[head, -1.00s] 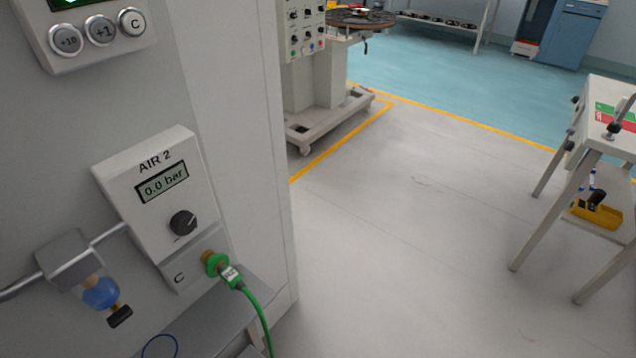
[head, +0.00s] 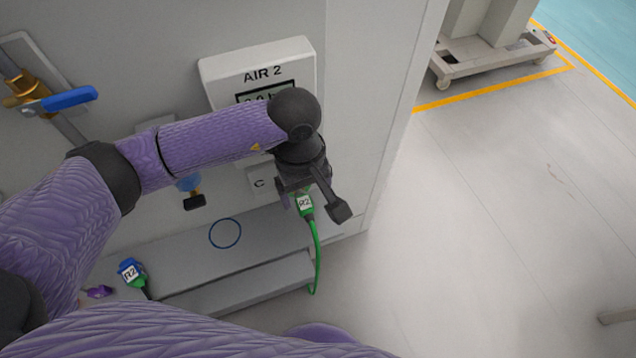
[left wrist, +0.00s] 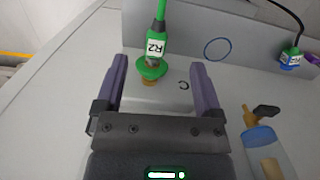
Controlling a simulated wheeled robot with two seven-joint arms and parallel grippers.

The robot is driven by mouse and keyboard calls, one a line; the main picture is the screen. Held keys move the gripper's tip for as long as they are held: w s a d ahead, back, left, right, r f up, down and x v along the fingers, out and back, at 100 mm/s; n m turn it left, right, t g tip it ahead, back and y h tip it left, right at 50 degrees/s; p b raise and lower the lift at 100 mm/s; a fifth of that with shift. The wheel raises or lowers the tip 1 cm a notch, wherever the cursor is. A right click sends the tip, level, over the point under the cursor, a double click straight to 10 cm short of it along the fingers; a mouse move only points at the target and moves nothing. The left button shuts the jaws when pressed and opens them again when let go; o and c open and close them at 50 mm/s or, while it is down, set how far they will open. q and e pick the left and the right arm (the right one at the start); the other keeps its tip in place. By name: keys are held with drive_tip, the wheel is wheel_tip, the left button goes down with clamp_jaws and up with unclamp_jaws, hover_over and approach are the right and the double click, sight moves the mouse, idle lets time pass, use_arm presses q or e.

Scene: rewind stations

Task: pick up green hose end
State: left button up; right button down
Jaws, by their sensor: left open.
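The green hose end (head: 305,204) carries a white tag reading R2, and its green hose hangs down past the ledge. In the left wrist view the green hose end (left wrist: 151,69) has a green collar and a brass tip at the port marked C. My left gripper (head: 311,198) is at it, partly covering it in the head view. In the left wrist view my left gripper's jaws (left wrist: 158,66) are open, one finger on each side of the collar, with gaps showing. My right gripper is not in view.
The AIR 2 box (head: 258,64) is partly hidden behind my left arm. A blue hose end (head: 131,271) and a blue ring (head: 225,233) are on the grey ledge (head: 262,236). A blue-handled valve (head: 68,100) is on the wall at left. Open floor lies right.

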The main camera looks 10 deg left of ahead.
sight(307, 208)
use_arm(q)
drive_tip(key=shift+w+a+f+m+y, duration=0.1)
drive_tip(key=shift+w+a+m+y, duration=0.2)
drive_tip(key=shift+a, duration=0.15)
drive_tip(key=f+b, duration=0.1)
drive_tip(key=f, duration=0.2)
drive_tip(key=f+b, duration=0.1)
drive_tip(key=f, duration=0.2)
drive_tip(key=w+f+b, duration=0.1)
drive_tip(key=f, duration=0.1)
drive_tip(key=shift+d+f+b, duration=0.15)
drive_tip(key=shift+f+b, duration=0.15)
drive_tip(key=shift+f, duration=0.35)
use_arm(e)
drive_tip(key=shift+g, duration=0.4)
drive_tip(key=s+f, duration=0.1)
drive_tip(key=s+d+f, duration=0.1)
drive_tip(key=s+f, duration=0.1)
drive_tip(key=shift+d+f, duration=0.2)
use_arm(q)
drive_tip(key=shift+c, duration=0.6)
clamp_jaws()
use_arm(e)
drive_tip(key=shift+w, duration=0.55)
